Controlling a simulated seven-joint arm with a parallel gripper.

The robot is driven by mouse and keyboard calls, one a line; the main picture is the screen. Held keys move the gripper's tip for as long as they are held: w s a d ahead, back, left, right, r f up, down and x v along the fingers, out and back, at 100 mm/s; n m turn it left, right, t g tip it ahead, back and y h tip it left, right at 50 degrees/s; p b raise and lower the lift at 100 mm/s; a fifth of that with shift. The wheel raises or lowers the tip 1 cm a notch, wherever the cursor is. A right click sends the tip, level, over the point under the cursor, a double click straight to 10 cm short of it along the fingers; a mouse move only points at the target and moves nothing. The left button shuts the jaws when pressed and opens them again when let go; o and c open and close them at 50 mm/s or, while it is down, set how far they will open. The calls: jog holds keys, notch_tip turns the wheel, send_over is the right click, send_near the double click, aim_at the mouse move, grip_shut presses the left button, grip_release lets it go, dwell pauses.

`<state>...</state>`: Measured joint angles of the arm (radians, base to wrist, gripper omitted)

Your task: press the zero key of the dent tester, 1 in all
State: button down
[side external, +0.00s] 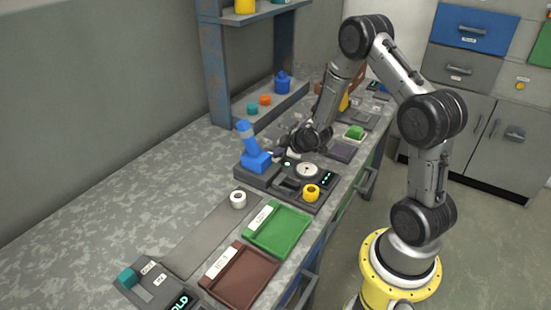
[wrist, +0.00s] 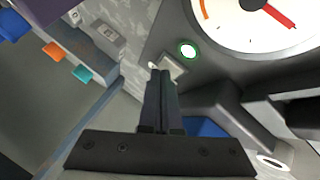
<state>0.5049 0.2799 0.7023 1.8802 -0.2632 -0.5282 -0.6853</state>
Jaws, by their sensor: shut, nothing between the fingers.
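The dent tester (side external: 250,178) is a dark box on the bench with a blue press (side external: 254,158) at its left and a round white dial (side external: 307,170). In the wrist view the dial (wrist: 250,38) has a red needle. Beside it are a green-lit round ring (wrist: 188,50) and a small square grey key (wrist: 172,66); no label is readable on the key. My gripper (wrist: 161,72) is shut and empty, its fingertips right at the grey key. Whether they touch it I cannot tell. In the side view my gripper (side external: 281,153) is over the tester's far side, partly hidden.
A rusty blue shelf (side external: 216,75) stands behind.

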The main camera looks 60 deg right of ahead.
aim_at(279, 160)
dwell(0.5)
jog(key=shift+r, duration=0.75)
jog(key=shift+r, duration=2.55)
